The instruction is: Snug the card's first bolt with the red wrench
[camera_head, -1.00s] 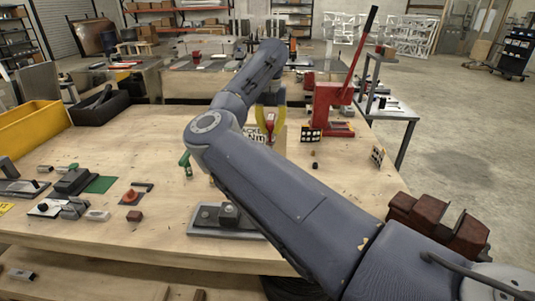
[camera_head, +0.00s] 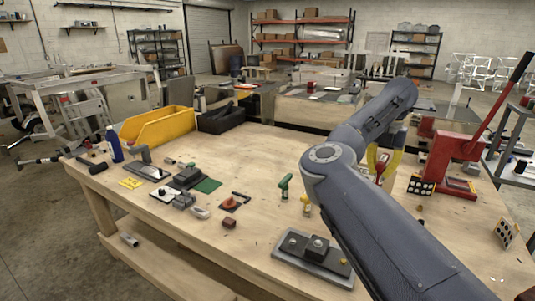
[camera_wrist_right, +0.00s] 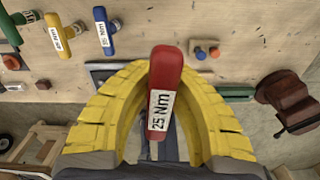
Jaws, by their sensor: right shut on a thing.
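My right gripper (camera_head: 383,160), with yellow fingers, is partly hidden behind my forearm above the bench. In the right wrist view the fingers (camera_wrist_right: 165,110) close around the red wrench (camera_wrist_right: 165,80), whose handle bears a "25 Nm" label and points toward the camera. Only a bit of red shows between the fingers in the head view. A grey plate (camera_head: 285,265) with a dark block and two bolt-like heads lies at the bench's front, left of my forearm. I cannot tell whether it is the card. The wrench's working end is hidden. My left gripper is not in view.
Green (camera_head: 285,187) and yellow (camera_head: 306,205) handled tools stand left of my arm; a blue one (camera_wrist_right: 104,32) shows in the wrist view. A red lever press (camera_head: 455,160) stands at the right. A yellow bin (camera_head: 158,125) is at the back left. The bench's middle is mostly clear.

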